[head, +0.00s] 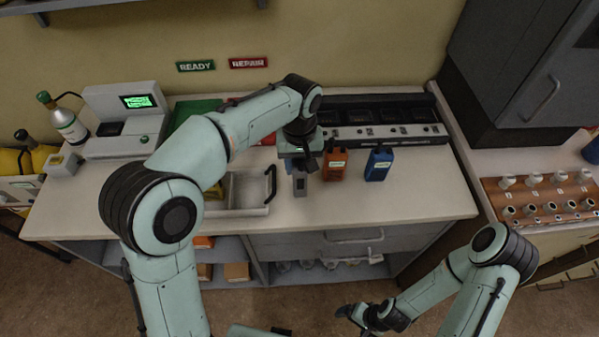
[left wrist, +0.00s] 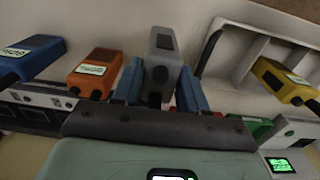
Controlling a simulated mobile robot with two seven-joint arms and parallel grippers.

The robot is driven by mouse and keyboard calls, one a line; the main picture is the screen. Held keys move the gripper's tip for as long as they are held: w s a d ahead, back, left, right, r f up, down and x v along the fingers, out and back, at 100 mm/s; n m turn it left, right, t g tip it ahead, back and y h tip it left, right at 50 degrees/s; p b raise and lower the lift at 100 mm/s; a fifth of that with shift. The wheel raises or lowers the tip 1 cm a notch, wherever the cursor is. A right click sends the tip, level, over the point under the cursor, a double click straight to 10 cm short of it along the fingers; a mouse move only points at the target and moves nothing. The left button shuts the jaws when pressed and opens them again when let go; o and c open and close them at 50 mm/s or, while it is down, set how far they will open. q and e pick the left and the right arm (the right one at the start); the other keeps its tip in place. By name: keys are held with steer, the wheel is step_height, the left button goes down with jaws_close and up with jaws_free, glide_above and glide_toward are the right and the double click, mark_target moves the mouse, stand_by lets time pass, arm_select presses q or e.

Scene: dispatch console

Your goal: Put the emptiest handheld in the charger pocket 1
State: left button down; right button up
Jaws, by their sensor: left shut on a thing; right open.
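My left gripper (head: 302,166) is shut on a grey handheld (head: 300,185) and points down in front of the charger. The grey handheld (left wrist: 164,48) shows between the blue fingers in the left wrist view; I cannot tell whether it touches the counter. My right gripper (head: 366,314) is open and empty, low in front.
A white divided tray (head: 256,211) sits left of the grey handheld. A device with a green screen (head: 125,103) stands at the back left, beside a gas bottle (head: 68,124). A grey cabinet (head: 515,80) bounds the right. The counter's right front (head: 430,195) is clear.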

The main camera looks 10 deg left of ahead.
arm_select(q)
steer(key=shift+s+f, duration=0.1)
steer(key=shift+f, duration=1.6)
steer(key=shift+f, duration=0.15)
steer(key=c, duration=0.6)
jaws_free()
